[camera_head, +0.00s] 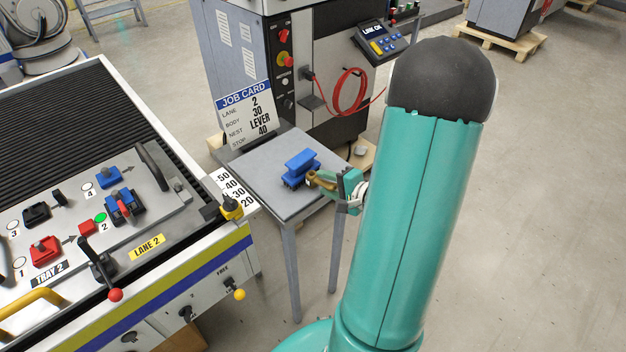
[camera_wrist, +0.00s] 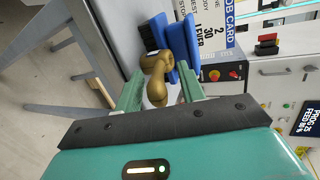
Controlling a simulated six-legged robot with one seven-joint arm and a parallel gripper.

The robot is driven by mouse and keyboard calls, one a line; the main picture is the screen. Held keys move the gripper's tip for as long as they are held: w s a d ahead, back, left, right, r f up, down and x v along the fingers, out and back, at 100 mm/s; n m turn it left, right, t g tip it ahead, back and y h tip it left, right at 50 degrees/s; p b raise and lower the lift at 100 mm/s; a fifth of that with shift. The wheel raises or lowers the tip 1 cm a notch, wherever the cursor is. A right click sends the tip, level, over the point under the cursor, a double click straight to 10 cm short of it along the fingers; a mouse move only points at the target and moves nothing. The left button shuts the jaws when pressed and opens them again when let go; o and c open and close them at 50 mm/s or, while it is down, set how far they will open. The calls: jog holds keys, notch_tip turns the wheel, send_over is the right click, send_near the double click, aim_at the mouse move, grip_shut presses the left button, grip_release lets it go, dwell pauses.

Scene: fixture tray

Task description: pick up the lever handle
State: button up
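A brass-coloured lever handle (camera_head: 318,181) shows beside a blue holder (camera_head: 298,168) on the small grey table (camera_head: 262,186). In the wrist view the curved brass handle (camera_wrist: 157,66) reaches in between the two green fingers, with the blue holder (camera_wrist: 182,42) behind it. My gripper (camera_head: 340,188) comes at it from the right in the head view. In the wrist view my gripper (camera_wrist: 160,82) has its fingers spread on either side of the handle's near end, with some space showing. The handle's far end partly overlaps the blue holder.
A job card (camera_head: 246,112) reading LEVER stands at the table's back edge, before a grey machine cabinet (camera_head: 335,70) with a red cable (camera_head: 350,95). The lane bench (camera_head: 180,262) with a fixture tray is at left. Floor right of my arm is clear.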

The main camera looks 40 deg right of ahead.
jog(key=shift+w+f, duration=0.15)
jog(key=shift+w, duration=0.3)
jog(key=shift+c, duration=0.5)
grip_shut()
